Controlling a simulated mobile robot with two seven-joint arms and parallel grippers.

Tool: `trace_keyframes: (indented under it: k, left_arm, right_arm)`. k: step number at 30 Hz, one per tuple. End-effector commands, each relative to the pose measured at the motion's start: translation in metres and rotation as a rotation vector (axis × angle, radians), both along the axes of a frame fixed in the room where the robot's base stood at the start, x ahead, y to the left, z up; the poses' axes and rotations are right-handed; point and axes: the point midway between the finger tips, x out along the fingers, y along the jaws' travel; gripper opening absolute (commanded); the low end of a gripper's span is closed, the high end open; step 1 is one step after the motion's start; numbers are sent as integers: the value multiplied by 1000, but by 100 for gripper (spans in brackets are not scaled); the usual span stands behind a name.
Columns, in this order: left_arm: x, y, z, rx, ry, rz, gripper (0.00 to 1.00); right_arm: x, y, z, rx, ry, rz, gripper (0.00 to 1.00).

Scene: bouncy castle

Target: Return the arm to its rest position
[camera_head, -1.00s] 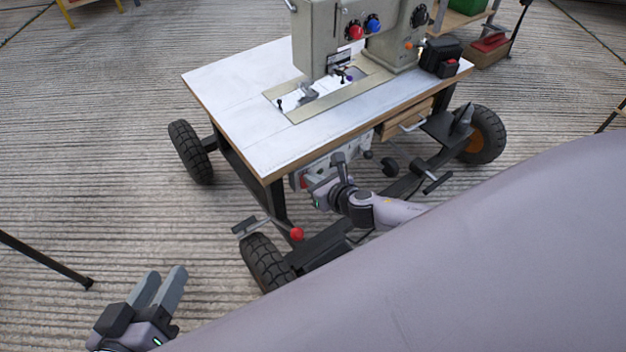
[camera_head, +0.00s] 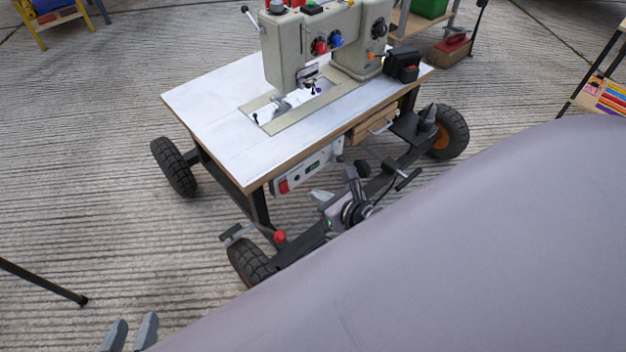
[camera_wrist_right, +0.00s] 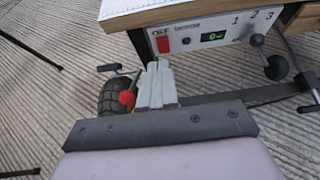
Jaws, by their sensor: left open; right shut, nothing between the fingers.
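My right gripper (camera_head: 318,195) is in front of the machine table's near side, just below the control panel, with its wrist and part of the arm behind my large grey body part. In the right wrist view its fingers (camera_wrist_right: 158,66) are together and empty, pointing towards the panel's lower left. My left gripper (camera_head: 134,324) is at the bottom edge of the head view, with only its two parted fingertips showing. It is open and empty, over the floor.
The sewing machine (camera_head: 290,50) stands on a white-topped wheeled table (camera_head: 205,110). Its control panel (camera_head: 305,168) has a red switch and, in the wrist view, a green display (camera_wrist_right: 213,37). A red-knobbed lever (camera_head: 280,237) and black tyre (camera_head: 250,262) are close by.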

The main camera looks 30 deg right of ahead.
Motion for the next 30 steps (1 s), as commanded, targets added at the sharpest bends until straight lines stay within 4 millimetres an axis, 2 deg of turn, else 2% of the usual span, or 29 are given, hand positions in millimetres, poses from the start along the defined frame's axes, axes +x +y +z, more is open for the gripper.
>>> trace_keyframes:
  k: [17,20,23,26,30]
  left_arm:
    - [0,1,0,5,0,1,43]
    - [0,1,0,5,-1,1,43]
    - [0,1,0,5,-1,1,43]
    - [0,1,0,5,-1,1,43]
    - [0,1,0,5,-1,1,43]
  right_arm:
    - [-2,0,1,1,0,0,0]
    - [-4,6,1,41,9,-14,0]
    - [-13,26,2,213,45,-80,0]
    - [-29,59,7,529,117,-212,0]
    - [-56,104,24,1081,265,-473,0]
